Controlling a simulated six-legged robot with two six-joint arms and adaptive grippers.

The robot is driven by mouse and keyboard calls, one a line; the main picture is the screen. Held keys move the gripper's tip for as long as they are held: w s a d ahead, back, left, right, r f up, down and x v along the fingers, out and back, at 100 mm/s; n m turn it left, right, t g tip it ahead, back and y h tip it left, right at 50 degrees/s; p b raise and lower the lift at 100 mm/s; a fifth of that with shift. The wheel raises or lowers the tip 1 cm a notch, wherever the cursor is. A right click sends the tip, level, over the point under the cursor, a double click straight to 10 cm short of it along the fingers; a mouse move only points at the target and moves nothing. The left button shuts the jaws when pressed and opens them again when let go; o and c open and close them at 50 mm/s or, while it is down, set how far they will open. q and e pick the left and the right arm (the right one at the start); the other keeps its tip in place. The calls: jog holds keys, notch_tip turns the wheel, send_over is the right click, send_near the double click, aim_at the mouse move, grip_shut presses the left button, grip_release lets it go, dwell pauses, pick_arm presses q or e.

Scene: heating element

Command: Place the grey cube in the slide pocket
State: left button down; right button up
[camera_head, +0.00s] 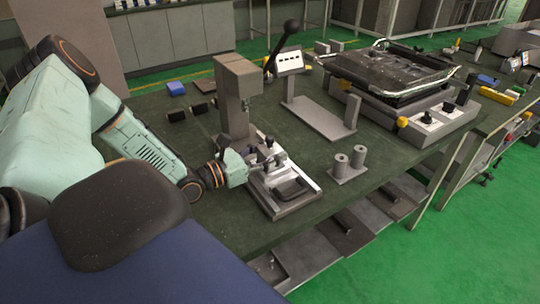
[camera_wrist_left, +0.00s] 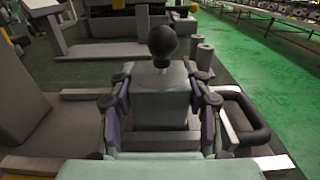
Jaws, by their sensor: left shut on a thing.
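My left gripper (camera_head: 256,161) is over the rear-left part of the slide fixture (camera_head: 278,208) at the front of the bench. In the left wrist view, the left gripper (camera_wrist_left: 162,112) has its two fingers on either side of a pale grey block (camera_wrist_left: 158,88), which looks like the grey cube, and is shut on it. In the head view the gripper and fixture parts hide the cube. The pocket cannot be made out. A black U-shaped handle (camera_head: 290,188) lies on the fixture's front part; it also shows in the left wrist view (camera_wrist_left: 246,118). My right gripper is not in view.
A black ball knob (camera_wrist_left: 162,42) rises beyond the cube. A grey stand (camera_head: 320,118) is farther back.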

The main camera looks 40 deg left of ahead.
pick_arm(q)
jog(key=shift+a, duration=0.1)
jog(key=shift+f, duration=0.1)
jog(key=c, duration=0.8)
grip_release()
jog(key=shift+o, duration=1)
